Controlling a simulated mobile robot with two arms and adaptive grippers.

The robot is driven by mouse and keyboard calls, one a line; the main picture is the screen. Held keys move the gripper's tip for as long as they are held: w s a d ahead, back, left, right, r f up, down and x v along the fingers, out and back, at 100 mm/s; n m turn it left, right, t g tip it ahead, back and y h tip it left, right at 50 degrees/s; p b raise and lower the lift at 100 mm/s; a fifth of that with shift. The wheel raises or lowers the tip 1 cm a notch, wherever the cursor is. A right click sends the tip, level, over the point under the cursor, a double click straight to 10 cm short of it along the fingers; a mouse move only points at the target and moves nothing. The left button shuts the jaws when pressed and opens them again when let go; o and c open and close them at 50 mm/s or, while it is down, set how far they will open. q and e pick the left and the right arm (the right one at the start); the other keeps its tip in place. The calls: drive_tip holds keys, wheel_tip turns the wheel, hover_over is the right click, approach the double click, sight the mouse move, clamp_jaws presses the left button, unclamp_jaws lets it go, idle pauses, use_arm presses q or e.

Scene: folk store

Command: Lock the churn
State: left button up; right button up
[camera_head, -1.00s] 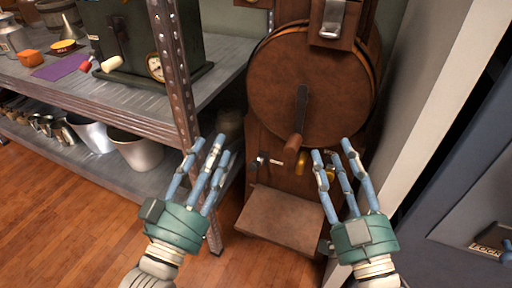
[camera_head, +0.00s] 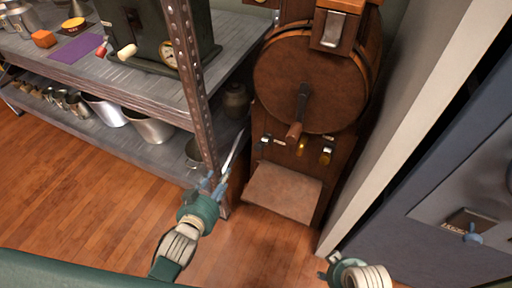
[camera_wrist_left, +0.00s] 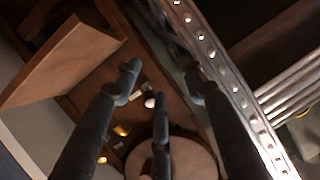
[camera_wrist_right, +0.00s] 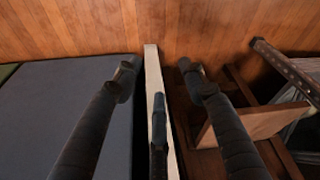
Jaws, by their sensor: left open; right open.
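The churn is a brown wooden machine with a round drum (camera_head: 335,85), standing between the shelf and the white wall edge. A dark crank with a wooden handle (camera_head: 294,131) hangs on the drum's front. Below are a silver-coloured latch or knob (camera_head: 265,141) and brass knobs (camera_head: 325,157). A flat wooden board (camera_head: 283,191) juts out at the bottom. My left gripper (camera_head: 222,172) is open and empty, beside the shelf post, left of and below the drum. In the left wrist view, the drum (camera_wrist_left: 185,160) and knobs show beyond its fingers. My right gripper (camera_head: 333,264) is open and empty, low at the right.
A metal shelf (camera_head: 150,82) with a perforated post (camera_head: 190,70) stands close on the left, holding a dark machine, buckets and small goods. A white wall edge (camera_head: 395,110) and a blue-grey cabinet (camera_head: 440,160) close off the right. The wooden floor (camera_head: 110,210) in front is clear.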

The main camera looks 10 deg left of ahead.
sight(257, 150)
wheel_tip(257, 150, down, 7)
drive_tip(key=s, duration=0.2)
use_arm(q)
drive_tip(key=w+d+m+t+h, duration=0.1)
drive_tip(key=w+d, duration=0.2)
drive_tip(key=w+d+r+m+t+h+b, duration=0.1)
drive_tip(key=w+d+h, duration=0.1)
drive_tip(key=w+d, duration=0.1)
drive_tip(key=w+d+r+t+h, duration=0.1)
drive_tip(key=w+d+h, duration=0.1)
drive_tip(key=w+d, duration=0.1)
drive_tip(key=shift+w+d+m+b, duration=0.3)
drive_tip(key=shift+w+d+m, duration=0.1)
drive_tip(key=shift+w, duration=0.2)
drive_tip(key=shift+w+d+r, duration=0.1)
drive_tip(key=shift+w+d, duration=0.1)
drive_tip(key=shift+w, duration=0.25)
use_arm(e)
wheel_tip(257, 150, up, 6)
drive_tip(key=w, duration=0.1)
drive_tip(key=shift+w, duration=0.25)
drive_tip(key=shift+d, duration=0.1)
use_arm(q)
clamp_jaws()
